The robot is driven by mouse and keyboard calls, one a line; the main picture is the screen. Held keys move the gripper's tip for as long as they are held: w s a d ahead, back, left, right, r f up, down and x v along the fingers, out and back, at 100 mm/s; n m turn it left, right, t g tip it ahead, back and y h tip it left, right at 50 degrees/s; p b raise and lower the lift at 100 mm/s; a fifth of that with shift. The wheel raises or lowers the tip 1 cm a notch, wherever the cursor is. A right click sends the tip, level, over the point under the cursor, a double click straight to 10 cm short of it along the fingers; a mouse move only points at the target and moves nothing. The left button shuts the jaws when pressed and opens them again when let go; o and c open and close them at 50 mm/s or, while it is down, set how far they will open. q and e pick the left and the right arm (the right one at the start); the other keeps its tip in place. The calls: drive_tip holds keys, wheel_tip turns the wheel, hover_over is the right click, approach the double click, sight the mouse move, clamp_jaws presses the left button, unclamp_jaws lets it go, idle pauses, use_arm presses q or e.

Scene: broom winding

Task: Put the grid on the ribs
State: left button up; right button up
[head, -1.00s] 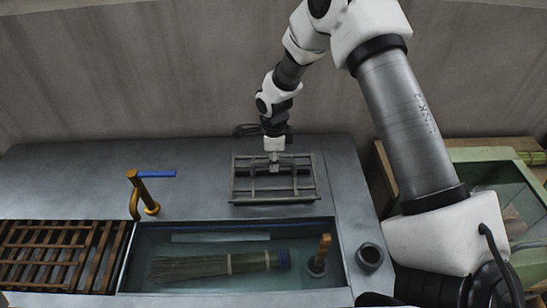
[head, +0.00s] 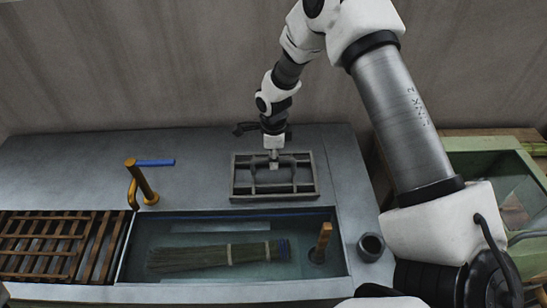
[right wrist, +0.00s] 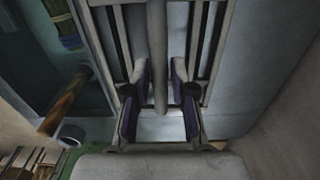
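The grid (head: 234,178), a dark grey metal frame with crossbars, lies flat on the grey counter behind the water basin. Its bars also show in the right wrist view (right wrist: 202,45). My right gripper (head: 274,164) points down at the grid's middle. In the right wrist view its two purple-padded fingers (right wrist: 159,95) stand apart on either side of a thick round bar (right wrist: 158,50), with gaps visible on both sides. Brown wooden slats (head: 105,240) lie at the left of the counter; I cannot tell for certain whether they are the ribs. My left gripper is out of view.
The basin (head: 160,272) holds water, with a bound broom (head: 200,256) in it and a wooden-handled tool (head: 322,243) at its right. A yellow tap (head: 142,180) with a blue lever stands left of the grid. A round cup (head: 370,246) and green bin (head: 465,143) are right.

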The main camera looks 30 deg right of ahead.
drive_tip(key=shift+o, duration=0.8)
wheel_tip(320, 180, up, 19)
drive_tip(key=p, duration=0.6)
